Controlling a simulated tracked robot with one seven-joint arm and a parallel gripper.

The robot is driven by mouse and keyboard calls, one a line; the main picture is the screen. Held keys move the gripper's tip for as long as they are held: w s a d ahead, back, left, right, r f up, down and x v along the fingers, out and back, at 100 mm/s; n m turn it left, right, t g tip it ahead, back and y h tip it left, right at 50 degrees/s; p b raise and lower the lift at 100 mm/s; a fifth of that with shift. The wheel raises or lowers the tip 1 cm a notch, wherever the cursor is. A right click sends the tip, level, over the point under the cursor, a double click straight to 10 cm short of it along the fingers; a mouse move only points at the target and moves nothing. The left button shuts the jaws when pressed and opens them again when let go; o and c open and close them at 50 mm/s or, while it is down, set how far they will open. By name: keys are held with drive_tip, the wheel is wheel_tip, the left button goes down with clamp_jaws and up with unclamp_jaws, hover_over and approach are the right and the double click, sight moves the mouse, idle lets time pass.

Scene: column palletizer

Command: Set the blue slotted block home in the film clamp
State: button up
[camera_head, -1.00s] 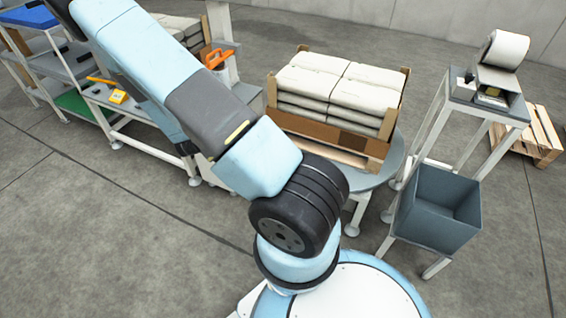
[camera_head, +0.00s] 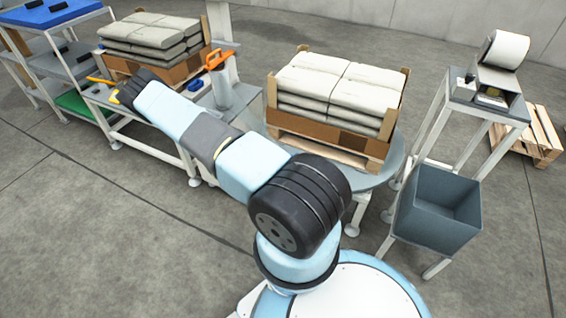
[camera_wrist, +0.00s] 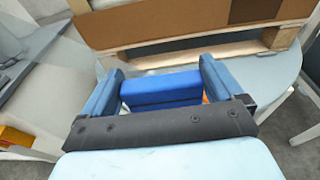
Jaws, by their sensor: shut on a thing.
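The blue slotted block (camera_wrist: 160,88) is between the two blue-grey fingers of my gripper (camera_wrist: 160,74) in the wrist view. My gripper is shut on it and holds it above a grey surface. Its slot cannot be made out. A sliver of orange shows just behind the block's right end. In the head view my arm reaches left over the bench, and the gripper and block cannot be made out there. An orange part (camera_head: 219,56) sits on the white post between the two pallets. I cannot tell for sure which part is the film clamp.
A loaded pallet with white sacks (camera_head: 335,85) stands on a round grey turntable (camera_head: 394,160). Grey sacks (camera_head: 150,38) stand behind the bench. A shelf (camera_head: 75,65) is at far left. A grey bin (camera_head: 435,210) and a stand with a white roll (camera_head: 505,48) are at right.

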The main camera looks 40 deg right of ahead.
drive_tip(key=shift+s+d+f, duration=0.15)
drive_tip(key=shift+s+d, duration=0.05)
drive_tip(key=shift+d, duration=0.1)
drive_tip(key=w+d+f, duration=0.2)
drive_tip(key=w+f, duration=0.1)
drive_tip(key=w+d+f, duration=0.3)
drive_tip(key=w, duration=0.1)
drive_tip(key=w+d+f, duration=0.3)
drive_tip(key=shift+w+d+f, duration=0.1)
drive_tip(key=shift+w+f, duration=0.25)
drive_tip(key=shift+w, duration=0.05)
drive_tip(key=shift+f, duration=1.6)
drive_tip(key=o, duration=0.7)
